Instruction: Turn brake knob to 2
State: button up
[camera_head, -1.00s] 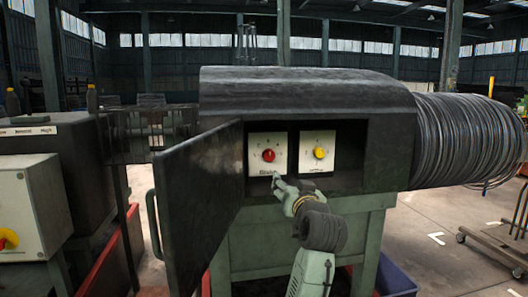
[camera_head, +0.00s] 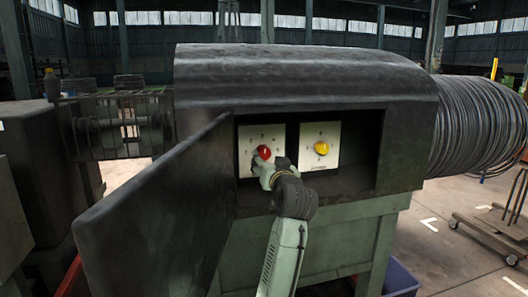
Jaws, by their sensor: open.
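The red brake knob (camera_head: 264,152) sits on a white dial plate (camera_head: 262,136) with numbers, in the left part of the open cabinet. The lower part of that plate, with its label, is hidden behind my arm. My gripper (camera_head: 262,165) is at the knob, just below and in front of it. It is open. I cannot tell whether its fingers touch the knob or stand around it. The knob's pointer direction is too small to read.
A second white plate with a yellow knob (camera_head: 322,148) is close on the right. The open cabinet door (camera_head: 160,205) stands to the left of my arm. The dark drum housing (camera_head: 305,75) overhangs the recess. A wire coil (camera_head: 480,125) is at the right.

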aim_at(264, 155)
jog(key=p+x, duration=0.1)
jog(key=x, duration=0.5)
jog(key=shift+w+p, duration=0.25)
jog(key=shift+p, duration=0.1)
jog(key=c, duration=1.1)
jog(key=shift+c, duration=0.2)
jog(key=shift+f+n, duration=0.1)
jog(key=shift+n, duration=0.2)
jog(key=n+b, duration=0.3)
jog(key=n, duration=0.1)
jog(key=shift+f, duration=0.15)
jog(key=shift+n+b, duration=1)
jog(key=shift+n, duration=1.2)
